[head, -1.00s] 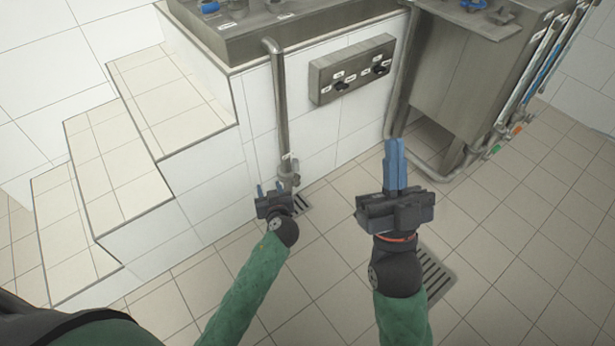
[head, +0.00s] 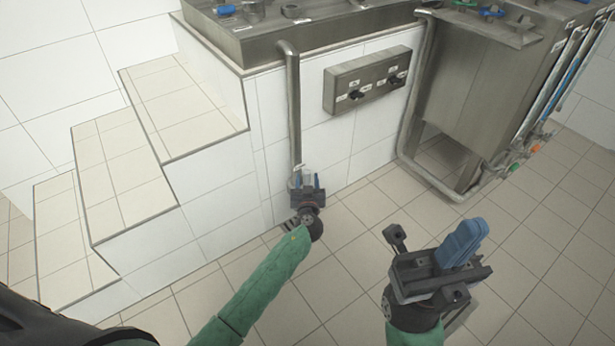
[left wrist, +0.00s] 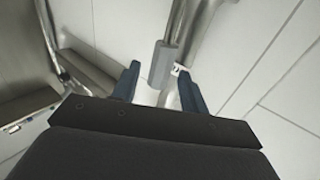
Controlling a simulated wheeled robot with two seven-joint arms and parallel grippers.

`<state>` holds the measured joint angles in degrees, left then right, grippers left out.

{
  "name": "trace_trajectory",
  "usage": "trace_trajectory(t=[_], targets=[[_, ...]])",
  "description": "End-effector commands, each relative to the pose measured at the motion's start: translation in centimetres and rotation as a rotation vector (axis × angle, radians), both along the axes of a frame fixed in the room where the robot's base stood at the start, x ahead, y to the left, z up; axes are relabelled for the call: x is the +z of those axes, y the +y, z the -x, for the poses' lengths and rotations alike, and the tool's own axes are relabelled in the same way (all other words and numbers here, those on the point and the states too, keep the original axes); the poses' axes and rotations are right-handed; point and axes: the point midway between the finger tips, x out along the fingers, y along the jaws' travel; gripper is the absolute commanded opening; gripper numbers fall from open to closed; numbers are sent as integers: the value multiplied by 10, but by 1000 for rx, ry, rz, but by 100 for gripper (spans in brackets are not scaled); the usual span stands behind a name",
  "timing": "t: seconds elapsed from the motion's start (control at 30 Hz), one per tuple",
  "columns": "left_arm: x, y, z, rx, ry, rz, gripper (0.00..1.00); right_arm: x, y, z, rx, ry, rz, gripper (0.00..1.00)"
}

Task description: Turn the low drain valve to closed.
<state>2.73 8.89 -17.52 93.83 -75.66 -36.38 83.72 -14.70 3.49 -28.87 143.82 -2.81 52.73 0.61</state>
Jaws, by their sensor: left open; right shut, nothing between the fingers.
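The low drain valve is at the foot of the steel drain pipe (head: 293,110) by the white tiled wall, mostly hidden behind my left gripper (head: 306,178) in the head view. In the left wrist view the pipe (left wrist: 192,30) runs down past a grey valve handle (left wrist: 163,62), with a small label (left wrist: 178,70) beside it. My left gripper (left wrist: 160,85) is open. The handle lies in line with the gap between its fingers; I cannot tell whether they touch it. My right gripper (head: 464,242) is shut and empty, over the floor at the lower right.
Tiled steps (head: 140,150) rise at the left. A grey control box (head: 368,80) with black knobs is on the wall right of the pipe. A steel tank (head: 475,95) with a bent pipe stands at the right. The floor between is clear.

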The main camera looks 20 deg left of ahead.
Motion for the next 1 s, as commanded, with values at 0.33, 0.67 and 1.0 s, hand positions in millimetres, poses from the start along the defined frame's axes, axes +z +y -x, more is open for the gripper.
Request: trace_trajectory(t=[0.33,0.67,1.0], targets=[[0,7,-22,0,1,0,44,-2,0,0,-1,1,4,0],[0,7,-23,0,1,1,26,-2,0,0,-1,3,6,0],[0,8,-23,0,3,-1,0,-1,0,0,-1,4,4,0]])
